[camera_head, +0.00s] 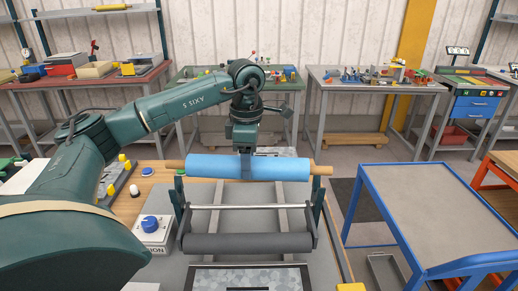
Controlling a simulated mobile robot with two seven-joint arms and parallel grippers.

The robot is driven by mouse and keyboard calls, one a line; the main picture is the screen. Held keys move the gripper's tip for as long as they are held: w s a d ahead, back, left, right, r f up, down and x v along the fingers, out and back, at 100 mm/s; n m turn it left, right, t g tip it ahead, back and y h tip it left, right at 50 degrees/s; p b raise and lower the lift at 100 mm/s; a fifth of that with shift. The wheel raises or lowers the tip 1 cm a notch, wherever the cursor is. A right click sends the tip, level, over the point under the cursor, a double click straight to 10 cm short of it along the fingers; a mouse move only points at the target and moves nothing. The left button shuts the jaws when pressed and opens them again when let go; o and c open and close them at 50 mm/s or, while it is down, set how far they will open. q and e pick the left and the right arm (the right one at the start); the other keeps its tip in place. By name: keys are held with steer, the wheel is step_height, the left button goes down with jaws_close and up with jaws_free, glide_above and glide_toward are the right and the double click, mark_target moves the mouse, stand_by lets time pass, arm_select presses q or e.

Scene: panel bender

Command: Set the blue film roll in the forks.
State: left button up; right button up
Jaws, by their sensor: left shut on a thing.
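The blue film roll (215,166) lies level on a wooden core whose ends stick out at both sides. My left gripper (246,165) comes down from above and is shut on the middle of the roll. The left fork (179,192) and the right fork (317,192) are dark green uprights on the bench machine. The core ends appear right at or just above the fork tops; I cannot tell whether they touch. My right gripper is not in view.
A grey roller (246,243) and a thin metal bar (246,207) span the machine in front of the film roll. A white box with a blue knob (150,224) stands at left. A blue-framed table (432,210) stands at right with its top clear.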

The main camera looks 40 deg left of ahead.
arm_select(q)
steer(key=shift+w+a+n, duration=0.2)
steer(key=shift+a+n, duration=0.15)
steer(key=shift+n, duration=0.15)
steer(key=shift+s+f, duration=0.2)
steer(key=shift+f, duration=1.55)
steer(key=shift+w+d+r, duration=0.1)
steer(key=shift+d, duration=0.05)
steer(key=shift+f, duration=0.25)
steer(key=shift+f+b, duration=0.55)
steer(key=shift+f, duration=0.35)
steer(key=shift+f+b, duration=0.95)
steer(key=shift+f, duration=0.05)
stand_by(0.6)
steer(key=o, duration=1.2)
